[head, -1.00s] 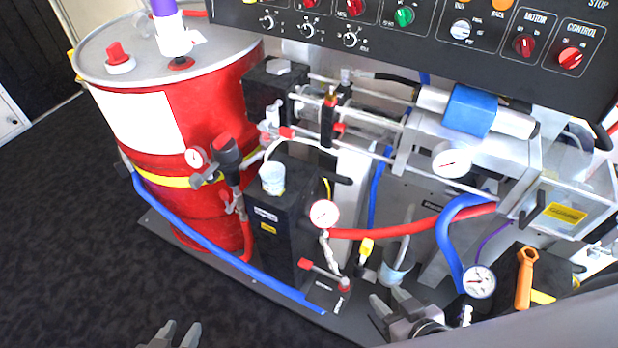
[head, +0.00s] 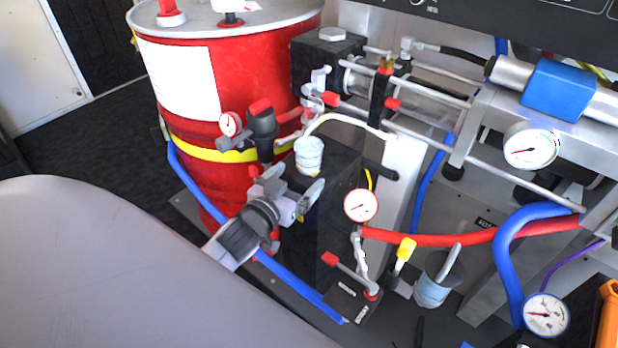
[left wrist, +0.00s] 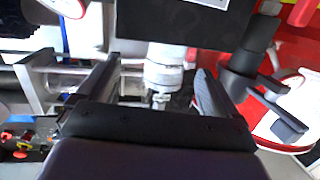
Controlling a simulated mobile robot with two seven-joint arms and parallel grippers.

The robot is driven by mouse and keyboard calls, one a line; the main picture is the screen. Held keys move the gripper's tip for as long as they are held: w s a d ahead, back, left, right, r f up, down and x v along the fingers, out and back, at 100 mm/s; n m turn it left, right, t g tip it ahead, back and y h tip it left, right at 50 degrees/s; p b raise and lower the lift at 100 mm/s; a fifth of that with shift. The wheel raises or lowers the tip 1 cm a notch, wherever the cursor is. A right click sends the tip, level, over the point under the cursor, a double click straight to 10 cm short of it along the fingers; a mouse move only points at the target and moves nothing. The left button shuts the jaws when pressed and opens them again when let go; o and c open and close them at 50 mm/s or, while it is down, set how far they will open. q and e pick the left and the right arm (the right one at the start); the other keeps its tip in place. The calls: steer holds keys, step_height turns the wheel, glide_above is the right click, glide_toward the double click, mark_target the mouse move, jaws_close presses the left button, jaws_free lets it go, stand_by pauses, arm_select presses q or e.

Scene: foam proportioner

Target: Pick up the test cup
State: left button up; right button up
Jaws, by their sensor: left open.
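The test cup, a small whitish cup (head: 309,155), stands upright on top of the black box (head: 325,215) in the head view. My left gripper (head: 291,186) is open and empty just in front of the cup, a little lower in the picture. In the left wrist view the cup (left wrist: 163,73) appears between the two spread fingers (left wrist: 155,88), beyond their tips or level with them; I cannot tell which. No finger visibly touches it. My right gripper does not show.
A red drum (head: 245,100) stands behind and left, with a small gauge (head: 229,124) and a black-handled valve (head: 263,125) close to the cup. A pale curved pipe (head: 345,118) passes behind the cup. Another cup (head: 432,290) with a hose sits lower right.

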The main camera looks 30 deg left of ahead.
mark_target(314, 148)
arm_select(q)
steer(key=w, duration=0.1)
steer(key=w+a+b, duration=0.1)
steer(key=w+r+t, duration=0.1)
steer(key=shift+a, duration=0.25)
steer(key=shift+w+a+f+b, duration=0.1)
steer(key=shift+w+b, duration=0.2)
steer(key=shift+w, duration=1.35)
steer(key=shift+w+a+b, duration=0.1)
steer(key=shift+w+b, duration=0.15)
steer(key=shift+w, duration=1.35)
steer(key=c, duration=1)
